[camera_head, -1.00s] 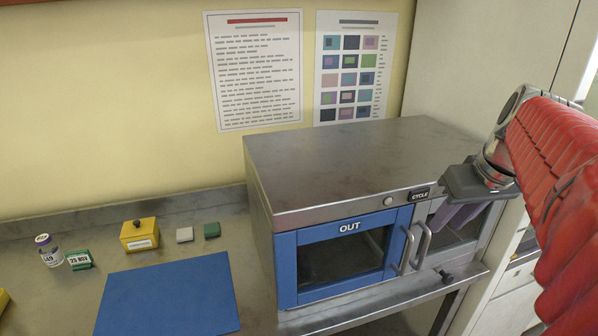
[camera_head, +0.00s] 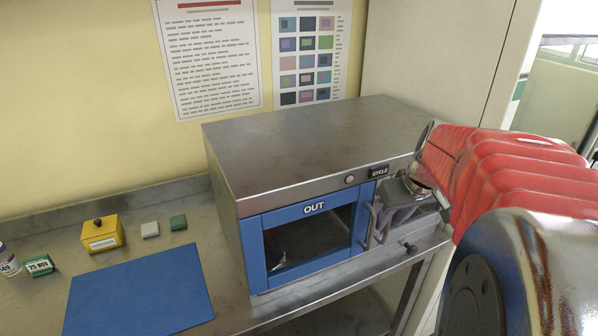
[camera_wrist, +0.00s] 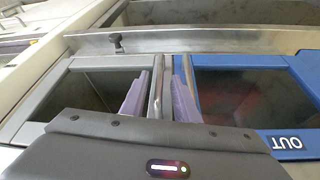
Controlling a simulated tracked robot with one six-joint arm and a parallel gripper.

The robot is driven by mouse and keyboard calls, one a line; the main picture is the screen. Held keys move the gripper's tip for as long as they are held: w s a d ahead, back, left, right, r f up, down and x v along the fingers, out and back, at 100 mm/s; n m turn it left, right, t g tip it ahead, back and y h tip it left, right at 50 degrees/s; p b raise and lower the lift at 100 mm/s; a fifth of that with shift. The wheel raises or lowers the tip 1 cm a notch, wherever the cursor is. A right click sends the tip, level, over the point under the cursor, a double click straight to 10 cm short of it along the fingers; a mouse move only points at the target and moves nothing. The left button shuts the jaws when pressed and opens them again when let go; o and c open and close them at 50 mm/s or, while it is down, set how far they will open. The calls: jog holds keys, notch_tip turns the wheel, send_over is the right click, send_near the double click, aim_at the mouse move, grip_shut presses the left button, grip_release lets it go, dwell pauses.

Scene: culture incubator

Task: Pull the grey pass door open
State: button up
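The grey pass door (camera_wrist: 98,88) is on the left in the wrist view, next to the blue door (camera_wrist: 240,95) marked OUT. Both look shut. My gripper (camera_wrist: 163,98) has its two purple fingers apart, one on each side of an upright metal handle (camera_wrist: 155,95) at the seam between the doors. I cannot tell whether either finger touches it. In the head view my gripper (camera_head: 397,218) is at the front of the steel pass box (camera_head: 310,150), hiding most of the grey door. The blue door's handle (camera_head: 370,226) shows just left of the fingers.
A steel ledge with a small dark knob (camera_head: 409,247) runs below the doors. The bench to the left holds a blue mat (camera_head: 140,290), a yellow box (camera_head: 102,236), two small blocks, a date block (camera_head: 40,265) and a vial (camera_head: 8,262). Two posters hang on the wall.

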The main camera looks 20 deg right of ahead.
jog(key=shift+x, duration=1.3)
jog(key=shift+c, duration=0.3)
grip_shut()
jog(key=shift+d, duration=0.15)
